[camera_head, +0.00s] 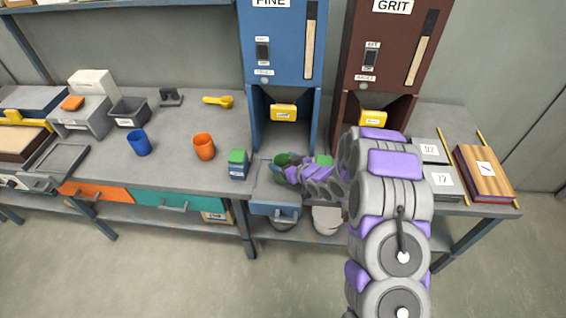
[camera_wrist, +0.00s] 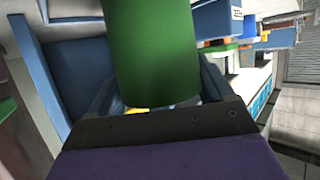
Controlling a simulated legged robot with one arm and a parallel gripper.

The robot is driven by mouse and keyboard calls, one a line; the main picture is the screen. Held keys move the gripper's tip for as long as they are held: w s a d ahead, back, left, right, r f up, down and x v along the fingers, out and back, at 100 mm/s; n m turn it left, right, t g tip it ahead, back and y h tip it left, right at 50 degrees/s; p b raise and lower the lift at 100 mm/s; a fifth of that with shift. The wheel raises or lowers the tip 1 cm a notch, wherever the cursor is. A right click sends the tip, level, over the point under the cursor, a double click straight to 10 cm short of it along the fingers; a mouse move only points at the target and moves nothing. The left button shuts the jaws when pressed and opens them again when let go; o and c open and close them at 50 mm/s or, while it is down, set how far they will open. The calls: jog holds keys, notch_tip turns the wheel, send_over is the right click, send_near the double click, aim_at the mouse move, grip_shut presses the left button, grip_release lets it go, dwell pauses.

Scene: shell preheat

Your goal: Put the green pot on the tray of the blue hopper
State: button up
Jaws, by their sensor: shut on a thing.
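The green pot (camera_head: 281,160) is held in my gripper (camera_head: 286,174), whose fingers are shut on it. In the wrist view the pot (camera_wrist: 150,45) fills the top middle, with a finger on each side. The blue hopper (camera_head: 280,45), labelled FINE, stands at the back centre. Its blue tray (camera_head: 260,185) juts out below the hopper's opening. The pot is over this tray in the head view, and my gripper partly covers it there. I cannot tell whether the pot's base touches the tray.
A dark red hopper (camera_head: 385,50) labelled GRIT stands just right, partly behind my arm. A blue box with a green top (camera_head: 238,164) sits close left of the tray. An orange cup (camera_head: 204,147) and a blue cup (camera_head: 138,143) stand farther left, with clear bench between.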

aim_at(275, 163)
jog(key=o, duration=1)
jog(key=shift+a, duration=0.15)
jog(key=shift+o, duration=0.7)
jog(key=shift+a, duration=0.35)
jog(key=shift+o, duration=0.5)
jog(key=shift+a+f, duration=0.2)
jog(key=shift+a, duration=0.9)
jog(key=d, duration=0.1)
jog(key=s+d+r, duration=0.1)
jog(key=d, duration=0.1)
jog(key=s+d+r+p, duration=0.1)
jog(key=shift+s+d+r, duration=0.1)
jog(key=shift+d, duration=0.15)
jog(key=s+d+r+m+g+h+p, duration=0.1)
jog(key=s+d+r+m+g+h, duration=0.1)
jog(key=s+d+r+h, duration=0.55)
jog(key=s+d+r+m+g+h, duration=0.25)
jog(key=s+d+r, duration=0.6)
jog(key=d, duration=0.55)
jog(key=s+a+r+m+g, duration=0.1)
jog(key=s+r+g, duration=0.1)
jog(key=s, duration=0.8)
jog(key=s+a+r+m+g, duration=0.1)
jog(key=s+a+r+g, duration=0.1)
jog(key=s, duration=0.9)
jog(key=s+a+r+m+g, duration=0.2)
jog(key=s+r+g, duration=0.1)
jog(key=s, duration=0.8)
jog(key=shift+r+y, duration=0.4)
jog(key=shift+r, duration=0.3)
